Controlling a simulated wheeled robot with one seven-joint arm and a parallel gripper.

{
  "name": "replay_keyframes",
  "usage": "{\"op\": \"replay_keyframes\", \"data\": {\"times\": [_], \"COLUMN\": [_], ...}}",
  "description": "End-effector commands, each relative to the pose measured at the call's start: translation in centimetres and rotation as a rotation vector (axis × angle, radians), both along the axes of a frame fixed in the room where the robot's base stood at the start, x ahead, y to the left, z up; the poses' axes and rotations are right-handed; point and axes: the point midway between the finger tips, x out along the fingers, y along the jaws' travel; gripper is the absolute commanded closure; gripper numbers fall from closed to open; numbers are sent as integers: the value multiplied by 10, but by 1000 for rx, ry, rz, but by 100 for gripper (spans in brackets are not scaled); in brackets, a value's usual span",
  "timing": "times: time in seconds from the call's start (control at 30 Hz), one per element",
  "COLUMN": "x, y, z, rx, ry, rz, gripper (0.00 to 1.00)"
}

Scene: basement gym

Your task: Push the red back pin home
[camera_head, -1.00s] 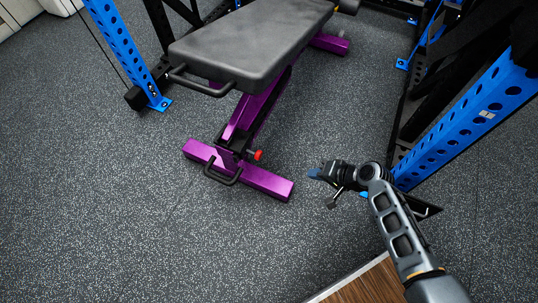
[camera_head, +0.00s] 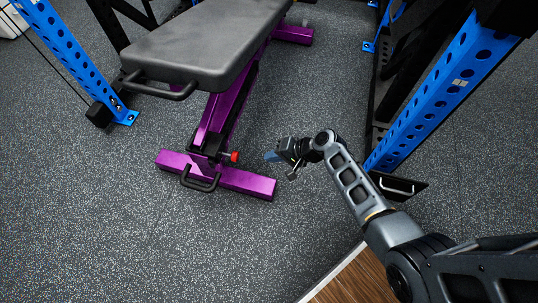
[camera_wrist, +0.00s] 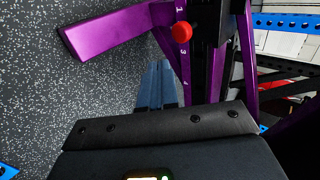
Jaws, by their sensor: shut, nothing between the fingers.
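The red pin (camera_head: 234,157) sticks out to the right from the low frame of the purple bench (camera_head: 228,110). In the wrist view its round red head (camera_wrist: 181,32) shows near the top, beside an upright marked with numbers. How far the pin is in cannot be told. My gripper (camera_head: 271,156) is shut and empty, to the right of the red pin at about its height in the head view, with a gap between. In the wrist view the blue fingertips (camera_wrist: 157,68) lie together, below and left of the red head, apart from it.
Blue rack posts stand at left (camera_head: 70,60) and right (camera_head: 440,90). The bench's purple foot bar (camera_head: 245,181) and black handle (camera_head: 199,182) lie low near the pin. Open speckled floor (camera_head: 230,250) lies in front; a wooden platform (camera_head: 355,280) is at the bottom right.

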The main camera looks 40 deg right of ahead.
Motion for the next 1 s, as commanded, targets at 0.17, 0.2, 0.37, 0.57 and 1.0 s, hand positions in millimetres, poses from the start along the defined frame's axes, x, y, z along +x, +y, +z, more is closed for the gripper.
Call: {"op": "replay_keyframes", "data": {"times": [0.17, 0.2, 0.37, 0.57, 1.0], "x": [22, 27, 45, 67, 76], "y": [16, 20, 33, 48, 55], "z": [-30, -35, -56, -52, -51], "rx": [1, 1, 1, -1, -1], "ry": [0, -1, 0, -1, 0], "rz": [2, 1, 1, 1, -1], "gripper": [100, 100, 100, 100, 100]}}
